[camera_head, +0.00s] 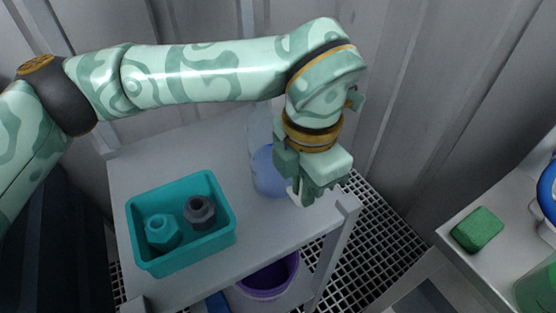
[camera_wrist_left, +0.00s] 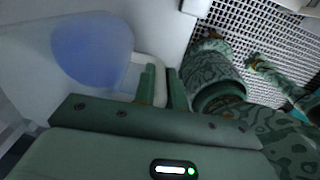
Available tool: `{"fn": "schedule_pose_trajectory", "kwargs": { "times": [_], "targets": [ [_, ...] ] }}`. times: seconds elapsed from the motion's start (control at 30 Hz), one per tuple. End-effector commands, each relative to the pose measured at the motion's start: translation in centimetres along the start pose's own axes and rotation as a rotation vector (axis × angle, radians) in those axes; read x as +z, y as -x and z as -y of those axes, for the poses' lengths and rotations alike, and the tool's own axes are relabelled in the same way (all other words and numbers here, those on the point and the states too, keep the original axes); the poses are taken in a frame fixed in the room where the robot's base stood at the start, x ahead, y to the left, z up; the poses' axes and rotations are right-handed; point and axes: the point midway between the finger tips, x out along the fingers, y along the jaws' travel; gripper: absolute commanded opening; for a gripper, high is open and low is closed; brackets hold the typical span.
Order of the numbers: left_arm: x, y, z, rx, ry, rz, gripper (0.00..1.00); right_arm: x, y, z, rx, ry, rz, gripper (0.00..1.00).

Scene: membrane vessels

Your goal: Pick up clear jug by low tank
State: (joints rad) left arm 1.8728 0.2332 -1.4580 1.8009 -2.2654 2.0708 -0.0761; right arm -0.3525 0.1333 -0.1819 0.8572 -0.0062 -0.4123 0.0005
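The clear jug (camera_head: 266,172) holds blue liquid and stands on the grey table, partly hidden behind my left gripper (camera_head: 306,192). In the left wrist view the jug (camera_wrist_left: 92,50) is at upper left, with its pale handle reaching toward my fingers. My left gripper (camera_wrist_left: 163,88) has its two fingers close together, one on each side of the handle, and looks shut on it. I cannot make out which thing is the low tank. My right gripper is not in view.
A teal bin (camera_head: 180,263) with two large nuts sits left on the table (camera_head: 283,232). A purple bucket (camera_head: 268,279) is on a lower level. A green block (camera_head: 478,230) lies on a right-hand surface. Corrugated walls close off the back.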

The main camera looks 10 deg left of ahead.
Motion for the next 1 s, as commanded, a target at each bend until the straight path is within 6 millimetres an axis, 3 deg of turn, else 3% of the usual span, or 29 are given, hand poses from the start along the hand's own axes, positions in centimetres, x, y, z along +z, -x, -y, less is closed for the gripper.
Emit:
{"fn": "schedule_pose_trajectory", "kwargs": {
  "times": [0.37, 0.47, 0.6, 0.87, 1.0],
  "targets": [
    [0.0, 0.2, 0.0, 0.0, 0.0, 0.0, 0.0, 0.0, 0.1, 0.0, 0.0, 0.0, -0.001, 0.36],
    [0.0, 1.1, 0.0, 0.003, 0.001, 0.001, 0.0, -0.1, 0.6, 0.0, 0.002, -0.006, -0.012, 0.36],
    [0.0, 4.0, 0.1, 0.009, 0.002, 0.007, 0.0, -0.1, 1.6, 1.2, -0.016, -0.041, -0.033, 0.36],
    [-4.7, 10.4, 2.6, 0.009, -0.002, 0.008, 0.0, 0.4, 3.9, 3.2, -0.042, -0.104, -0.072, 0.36],
    [-8.1, 11.5, 4.4, 0.005, -0.003, 0.004, 0.0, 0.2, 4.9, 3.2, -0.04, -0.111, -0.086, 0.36]
  ]
}}
